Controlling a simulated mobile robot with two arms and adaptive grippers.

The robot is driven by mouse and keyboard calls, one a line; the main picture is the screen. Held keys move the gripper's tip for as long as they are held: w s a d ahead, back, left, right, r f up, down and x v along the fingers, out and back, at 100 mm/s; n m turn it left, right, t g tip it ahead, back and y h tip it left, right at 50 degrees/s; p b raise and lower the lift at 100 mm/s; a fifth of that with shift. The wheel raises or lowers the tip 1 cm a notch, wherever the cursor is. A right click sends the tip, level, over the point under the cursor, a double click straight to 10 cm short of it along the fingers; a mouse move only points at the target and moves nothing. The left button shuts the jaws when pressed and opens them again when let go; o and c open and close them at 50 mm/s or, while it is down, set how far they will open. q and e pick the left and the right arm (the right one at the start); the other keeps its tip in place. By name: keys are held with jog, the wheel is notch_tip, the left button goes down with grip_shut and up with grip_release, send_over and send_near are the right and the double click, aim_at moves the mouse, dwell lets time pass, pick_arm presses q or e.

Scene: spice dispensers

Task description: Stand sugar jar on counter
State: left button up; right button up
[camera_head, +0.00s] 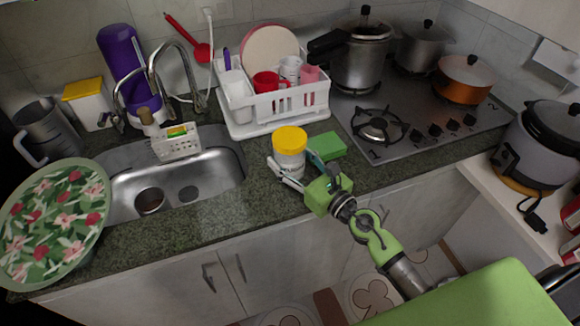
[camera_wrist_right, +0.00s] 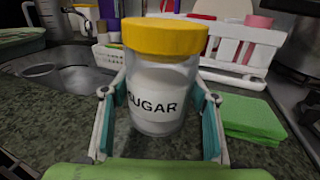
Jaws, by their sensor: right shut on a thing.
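The sugar jar (camera_head: 290,161) is a clear jar with a yellow lid, white contents and the word SUGAR on its side; it also shows in the right wrist view (camera_wrist_right: 155,85). It is upright over the front part of the dark granite counter (camera_head: 185,224), between the sink and the stove. My right gripper (camera_head: 294,169) has its fingers on both sides of the jar and is shut on it; the fingers also show in the right wrist view (camera_wrist_right: 160,112). I cannot tell whether the jar's base touches the counter. My left gripper is not in view.
A green sponge-like block (camera_head: 326,146) lies right of the jar. A white dish rack (camera_head: 275,123) with cups stands behind it. The sink (camera_head: 205,168) is to the left, the stove (camera_head: 440,112) to the right. A floral plate (camera_head: 52,222) is at far left.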

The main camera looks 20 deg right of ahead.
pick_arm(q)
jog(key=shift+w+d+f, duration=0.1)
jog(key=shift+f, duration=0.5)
pick_arm(e)
jog(key=shift+f, duration=0.45)
jog(key=shift+f+b, duration=0.25)
jog(key=shift+b, duration=0.15)
jog(key=o, duration=1.7)
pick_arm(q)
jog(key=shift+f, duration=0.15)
pick_arm(e)
jog(key=shift+r+p, duration=0.2)
jog(key=shift+p, duration=0.15)
jog(key=b+v, duration=0.1)
jog(key=v, duration=0.2)
jog(key=b+v, duration=0.2)
jog(key=v, duration=0.2)
jog(key=b+v, duration=0.1)
jog(key=v, duration=0.2)
jog(key=shift+s+f, duration=0.2)
jog(key=shift+f, duration=0.1)
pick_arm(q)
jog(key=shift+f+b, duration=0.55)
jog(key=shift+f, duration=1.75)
pick_arm(e)
jog(key=shift+s+d+r, duration=0.1)
jog(key=shift+s+d, duration=0.05)
jog(key=shift+s, duration=0.25)
jog(key=shift+s+d+r, duration=0.15)
jog(key=shift+s, duration=0.25)
